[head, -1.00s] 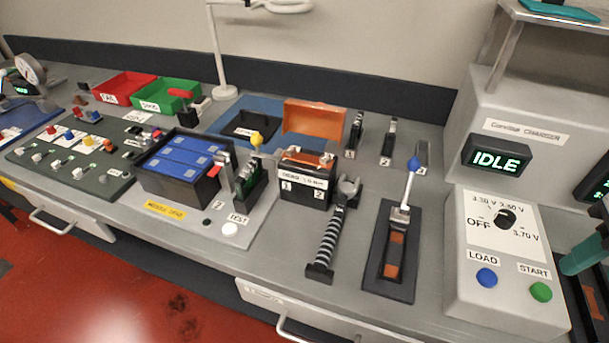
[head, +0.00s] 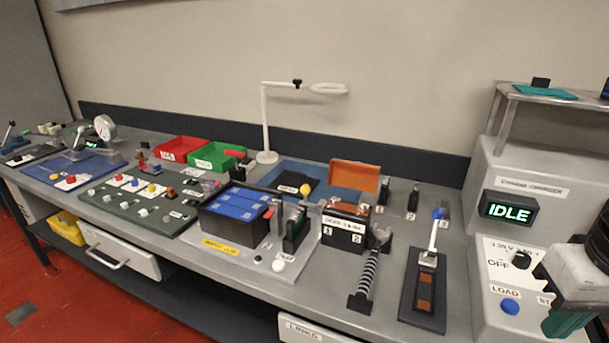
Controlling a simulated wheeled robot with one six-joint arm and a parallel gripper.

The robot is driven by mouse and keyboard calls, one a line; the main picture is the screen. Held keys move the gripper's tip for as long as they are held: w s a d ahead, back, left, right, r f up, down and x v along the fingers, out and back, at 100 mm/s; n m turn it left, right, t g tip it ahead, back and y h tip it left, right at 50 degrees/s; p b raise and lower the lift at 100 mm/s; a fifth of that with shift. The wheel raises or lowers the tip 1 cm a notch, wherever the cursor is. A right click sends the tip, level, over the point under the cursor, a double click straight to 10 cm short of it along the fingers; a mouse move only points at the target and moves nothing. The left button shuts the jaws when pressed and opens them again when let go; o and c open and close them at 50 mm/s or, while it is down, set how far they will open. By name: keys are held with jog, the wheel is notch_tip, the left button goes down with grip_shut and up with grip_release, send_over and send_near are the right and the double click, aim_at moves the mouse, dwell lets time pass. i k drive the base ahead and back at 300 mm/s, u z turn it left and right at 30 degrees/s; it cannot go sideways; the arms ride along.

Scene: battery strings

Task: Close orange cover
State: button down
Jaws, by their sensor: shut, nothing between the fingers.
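The orange cover (head: 355,176) stands raised, its flat face toward me, behind a black box (head: 343,236) with a white label and the numbers 1 and 2. The box's top is uncovered, with small orange and metal parts on it. Whether a hinge joins cover and box is hidden. My gripper (head: 566,322), with green fingers below a white wrist, is at the lower right edge, in front of the charger. It is shut and empty, well to the right of the cover and apart from it. Part of it is cut off by the frame.
A blue-knobbed lever (head: 437,214) on a black plate and a ribbed handle tool (head: 367,280) lie between box and gripper. The charger (head: 500,275) reads IDLE. A blue battery pack (head: 241,204) and a yellow-knobbed lever (head: 305,190) stand left of the box. Small black holders stand right of the cover.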

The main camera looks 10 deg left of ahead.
aim_at(363, 177)
jog(key=u, duration=0.8)
jog(key=k, duration=1.05)
jog(key=u, duration=0.95)
jog(key=i, duration=1.45)
jog(key=z, duration=1.3)
jog(key=i, duration=0.65)
jog(key=z, duration=0.65)
